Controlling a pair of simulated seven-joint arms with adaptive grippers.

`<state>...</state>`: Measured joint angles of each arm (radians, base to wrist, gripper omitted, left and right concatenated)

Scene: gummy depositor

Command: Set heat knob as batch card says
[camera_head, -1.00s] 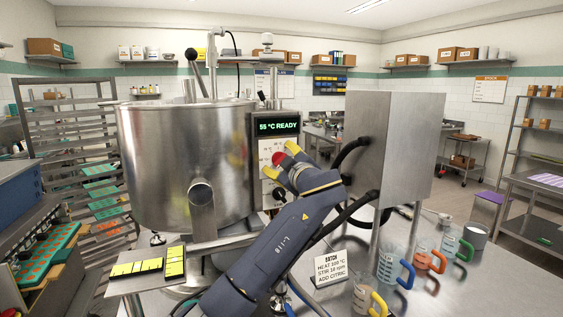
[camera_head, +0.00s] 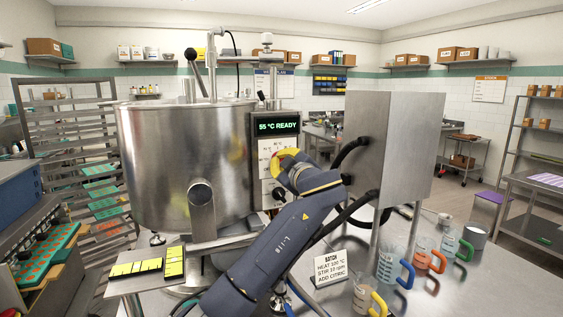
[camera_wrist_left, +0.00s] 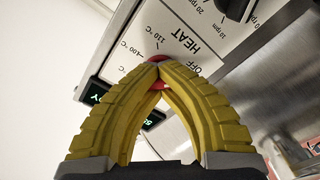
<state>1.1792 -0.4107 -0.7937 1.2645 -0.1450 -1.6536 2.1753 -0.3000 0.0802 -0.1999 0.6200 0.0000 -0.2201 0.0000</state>
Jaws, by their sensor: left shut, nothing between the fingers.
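The red heat knob (camera_wrist_left: 158,57) is mostly hidden behind my left fingertips in the left wrist view, with red edges showing around them. The panel beside it reads HEAT, OFF, 100 °C and 110 °C; the knob's pointer is hidden. My left gripper (camera_head: 279,158) is at the control panel (camera_head: 265,150). In the wrist view its yellow fingers (camera_wrist_left: 157,70) are shut, tips together in front of the knob; I cannot tell whether they touch it. My right gripper is not in view.
The display (camera_head: 278,127) reads 55 °C READY. A black stir knob (camera_wrist_left: 237,8) sits beside the heat scale. The steel kettle (camera_head: 160,170) is left of the panel, a steel box (camera_head: 400,140) right of it. Several handled jugs (camera_head: 387,265) stand at the front right.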

